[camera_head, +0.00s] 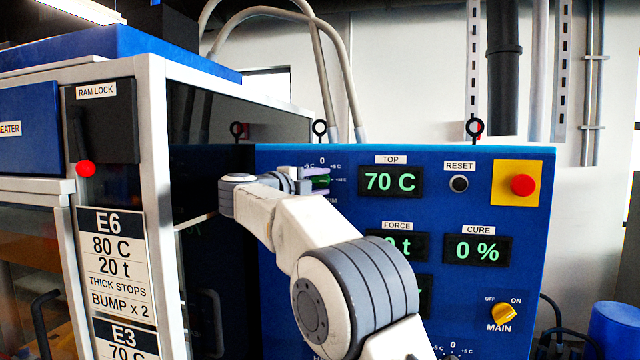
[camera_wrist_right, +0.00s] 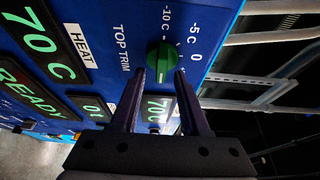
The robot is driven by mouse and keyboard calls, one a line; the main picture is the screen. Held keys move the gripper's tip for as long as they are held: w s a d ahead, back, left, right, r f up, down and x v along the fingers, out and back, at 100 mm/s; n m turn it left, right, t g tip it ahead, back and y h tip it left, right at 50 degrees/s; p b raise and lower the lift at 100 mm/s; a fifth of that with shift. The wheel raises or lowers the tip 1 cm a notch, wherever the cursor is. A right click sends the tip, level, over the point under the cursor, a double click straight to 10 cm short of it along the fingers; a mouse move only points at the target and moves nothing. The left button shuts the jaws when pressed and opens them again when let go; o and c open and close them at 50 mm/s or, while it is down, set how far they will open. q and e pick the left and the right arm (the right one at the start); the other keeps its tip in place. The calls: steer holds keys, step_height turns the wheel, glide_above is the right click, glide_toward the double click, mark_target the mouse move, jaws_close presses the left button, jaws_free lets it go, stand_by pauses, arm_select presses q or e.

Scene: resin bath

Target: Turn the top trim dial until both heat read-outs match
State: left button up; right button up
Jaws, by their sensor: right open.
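The green top trim dial (camera_wrist_right: 162,62) sits on the blue panel under a scale marked -10 C, -5 C and 0; its pointer is too small to read. My right gripper (camera_wrist_right: 160,74) is open, with its fingertips close in front of the dial, one toward each side; contact cannot be told. In the head view the gripper (camera_head: 308,180) partly covers the dial (camera_head: 322,181). The TOP read-out (camera_head: 390,181) shows 70 C. Another read-out labelled HEAT (camera_wrist_right: 43,45) shows 70 C in the wrist view. A read-out below FORCE is mostly hidden by my arm. My left gripper is out of view.
The panel also has a RESET button (camera_head: 459,184), a red stop button (camera_head: 523,185), a CURE read-out (camera_head: 477,250) at 0 % and a yellow MAIN switch (camera_head: 502,314). A pale frame post (camera_head: 155,190) stands left of my arm. Hoses (camera_head: 345,80) arch above the panel.

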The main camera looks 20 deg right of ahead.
steer(key=b+v, duration=0.3)
steer(key=v, duration=0.7)
steer(key=shift+a+b, duration=0.15)
steer(key=shift+b, duration=0.2)
